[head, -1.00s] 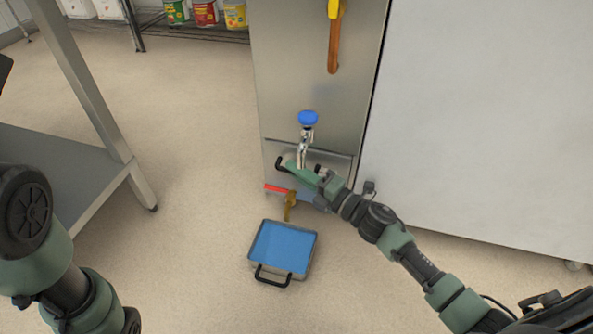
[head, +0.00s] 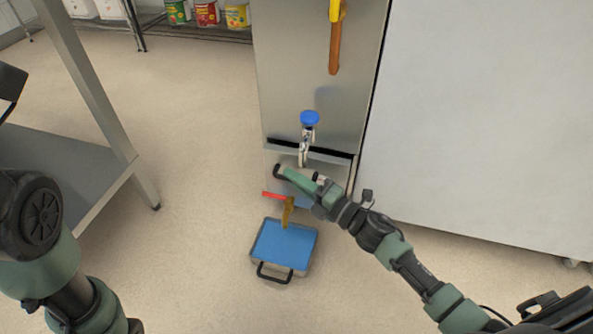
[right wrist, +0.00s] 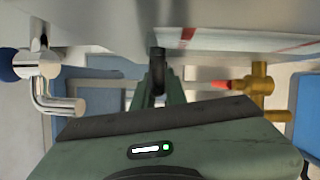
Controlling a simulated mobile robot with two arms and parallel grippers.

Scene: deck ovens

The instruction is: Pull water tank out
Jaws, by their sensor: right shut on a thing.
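The water tank (head: 335,163) is a metal drawer low in the steel cabinet, with a dark gap along its top edge. My right gripper (head: 282,171) is shut on its black handle, which shows between the fingers in the right wrist view (right wrist: 158,72). The fingers hide part of the handle. A chrome tap (head: 304,148) with a blue knob (head: 309,118) stands out just above the gripper. My left arm shows at the left, but its gripper is not in view.
A brass valve (head: 288,212) with a red lever (head: 273,196) sits below the gripper. A blue-filled tray (head: 283,245) with a black handle lies on the floor in front. A steel table (head: 75,185) stands left. Floor between table and cabinet is clear.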

